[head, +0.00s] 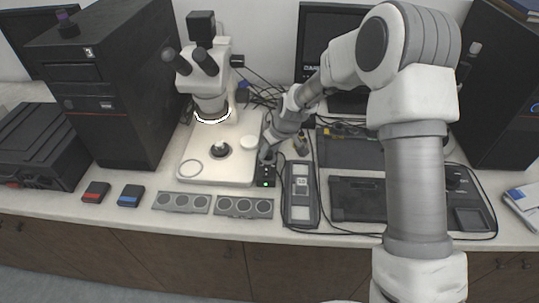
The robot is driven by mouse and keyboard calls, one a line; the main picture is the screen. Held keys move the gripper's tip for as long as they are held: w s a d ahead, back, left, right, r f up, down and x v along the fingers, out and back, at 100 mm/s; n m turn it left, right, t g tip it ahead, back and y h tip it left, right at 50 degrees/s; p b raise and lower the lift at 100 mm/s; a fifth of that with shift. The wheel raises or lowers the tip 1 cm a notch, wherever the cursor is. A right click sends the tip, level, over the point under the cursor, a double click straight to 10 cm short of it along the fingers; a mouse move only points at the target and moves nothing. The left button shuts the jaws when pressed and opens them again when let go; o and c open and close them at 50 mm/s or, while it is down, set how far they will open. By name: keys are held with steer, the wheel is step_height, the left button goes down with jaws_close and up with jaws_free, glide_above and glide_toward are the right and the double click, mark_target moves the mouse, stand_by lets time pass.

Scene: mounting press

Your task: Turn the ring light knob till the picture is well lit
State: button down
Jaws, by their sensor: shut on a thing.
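A white stereo microscope (205,75) stands left of centre with a lit white ring light (212,119) under its head. A small dark control box (264,182) with a small light on it sits at the right edge of the microscope's base. My gripper (265,157) points down at this box and is shut on its knob. The knob itself is hidden by the fingers. A monitor (312,42) at the back has a dark screen with pale lettering, partly hidden by my arm.
A grey handheld device (300,192) lies just right of the control box. Two grey trays with round wells (245,207) (181,202) lie in front. Red (96,192) and blue (131,195) boxes lie left. Cables run behind the gripper. A tall black cabinet (110,80) stands left.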

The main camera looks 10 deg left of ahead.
steer(key=m+t+h+b, duration=0.1)
steer(key=m, duration=0.2)
steer(key=shift+s+a+m, duration=0.1)
steer(key=shift+a+m, duration=0.05)
steer(key=shift+m, duration=0.15)
steer(key=shift+m+h, duration=0.5)
steer(key=shift+m, duration=1)
steer(key=shift+c, duration=2.4)
jaws_free()
steer(key=shift+r, duration=0.1)
steer(key=v, duration=1.7)
steer(key=shift+s, duration=0.35)
